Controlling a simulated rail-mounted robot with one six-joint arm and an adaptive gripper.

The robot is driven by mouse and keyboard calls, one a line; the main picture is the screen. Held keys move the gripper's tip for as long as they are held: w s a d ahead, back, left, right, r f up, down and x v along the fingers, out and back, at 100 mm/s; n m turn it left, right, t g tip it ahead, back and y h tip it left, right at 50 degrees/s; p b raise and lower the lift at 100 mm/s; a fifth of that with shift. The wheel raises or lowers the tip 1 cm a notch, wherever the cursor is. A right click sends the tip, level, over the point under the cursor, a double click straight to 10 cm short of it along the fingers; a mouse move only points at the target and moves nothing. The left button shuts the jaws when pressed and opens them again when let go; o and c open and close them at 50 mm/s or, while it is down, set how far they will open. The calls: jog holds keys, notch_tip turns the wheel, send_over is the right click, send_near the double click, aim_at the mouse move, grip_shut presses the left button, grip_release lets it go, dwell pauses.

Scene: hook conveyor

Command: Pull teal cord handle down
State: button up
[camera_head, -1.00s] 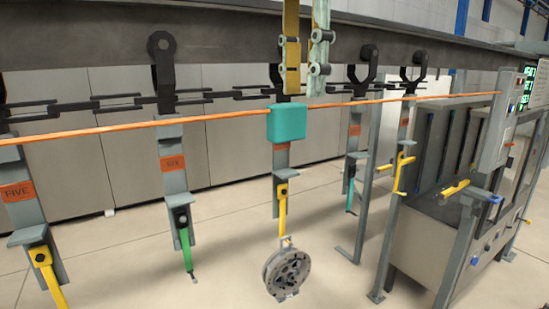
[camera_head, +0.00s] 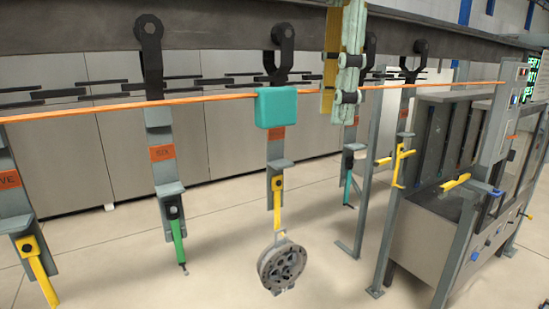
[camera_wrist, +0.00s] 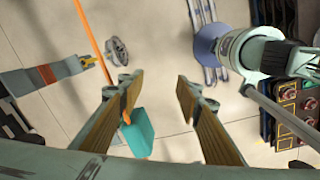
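The teal handle (camera_head: 276,107) is a block on the taut orange cord (camera_head: 150,101), in front of the row of hangers. In the wrist view the handle (camera_wrist: 138,138) shows low, beside my left-hand finger, which partly covers the cord (camera_wrist: 92,32). My gripper (camera_head: 338,108) hangs from the top of the head view, just right of the handle with a gap between them. In the wrist view my gripper (camera_wrist: 158,88) has its tan-padded fingers wide apart, with nothing held between them. I cannot tell its depth relative to the cord.
Hangers with green (camera_head: 178,240) and yellow handles hang from the overhead rail (camera_head: 200,35); a grey wheel (camera_head: 282,268) hangs below one. A grey machine (camera_head: 425,235) with posts and yellow brackets (camera_head: 402,165) stands at right. Open floor (camera_head: 120,275) lies below.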

jog(key=s+d+f+m+t+b, duration=0.1)
jog(key=s+d+f+m+b, duration=0.1)
jog(key=s+f+m, duration=0.4)
jog(key=s+d+f+m+t+b, duration=0.1)
jog(key=s+d+f+m+b, duration=0.1)
jog(key=s+d+f+m, duration=0.3)
jog(key=s+d+f+m+t+b, duration=0.1)
jog(key=s+d+f+m, duration=0.3)
jog(key=f, duration=1.6)
jog(key=s+m+b, duration=0.1)
jog(key=s+m, duration=0.3)
jog(key=s, duration=0.3)
jog(key=shift+s+f+b, duration=0.15)
jog(key=shift+b, duration=0.2)
jog(key=shift+c, duration=0.5)
